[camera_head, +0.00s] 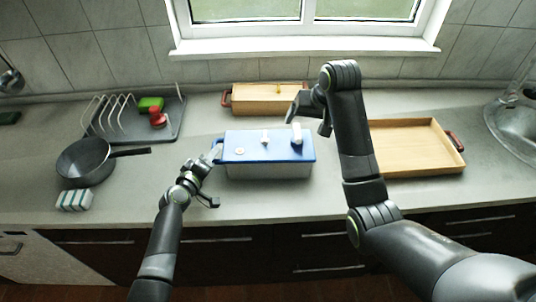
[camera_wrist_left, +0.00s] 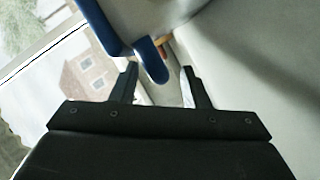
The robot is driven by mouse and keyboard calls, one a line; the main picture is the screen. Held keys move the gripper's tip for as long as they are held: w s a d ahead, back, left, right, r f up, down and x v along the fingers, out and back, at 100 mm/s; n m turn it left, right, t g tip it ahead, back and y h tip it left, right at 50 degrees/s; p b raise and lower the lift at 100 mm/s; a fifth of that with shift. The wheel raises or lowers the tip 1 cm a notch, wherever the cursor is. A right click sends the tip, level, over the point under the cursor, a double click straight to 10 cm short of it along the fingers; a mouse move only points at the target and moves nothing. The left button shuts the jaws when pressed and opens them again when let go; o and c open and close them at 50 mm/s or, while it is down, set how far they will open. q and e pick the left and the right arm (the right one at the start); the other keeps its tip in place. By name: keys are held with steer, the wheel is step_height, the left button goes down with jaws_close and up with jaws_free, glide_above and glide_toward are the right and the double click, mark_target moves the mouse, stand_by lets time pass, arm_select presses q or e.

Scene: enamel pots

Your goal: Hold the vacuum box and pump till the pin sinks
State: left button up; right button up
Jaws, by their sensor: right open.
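The vacuum box (camera_head: 268,171) stands on the counter, with a pale body and a blue lid (camera_head: 268,153). On the lid are a white round part (camera_head: 240,151), a small white part (camera_head: 264,137) and a taller white knob (camera_head: 297,138) at the right; I cannot tell which is the pin. My left gripper (camera_head: 214,177) is at the box's left end. In the left wrist view it (camera_wrist_left: 160,86) is open, with a blue tab (camera_wrist_left: 152,62) between its fingers, apparently untouched. My right gripper (camera_head: 311,114) is open, pointing down above the lid's right end near the knob.
A wooden box (camera_head: 268,104) with red handles stands behind. A wooden tray (camera_head: 425,168) lies right. A dark pan (camera_head: 84,165), a striped sponge (camera_head: 74,200) and a dish rack (camera_head: 175,128) with green and red items are left. A sink (camera_head: 515,125) is far right.

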arm_select(q)
steer(key=v, duration=1.2)
step_height(320, 180, up, 6)
steer(key=p, duration=0.5)
steer(key=shift+p, duration=0.3)
steer(key=shift+w, duration=0.1)
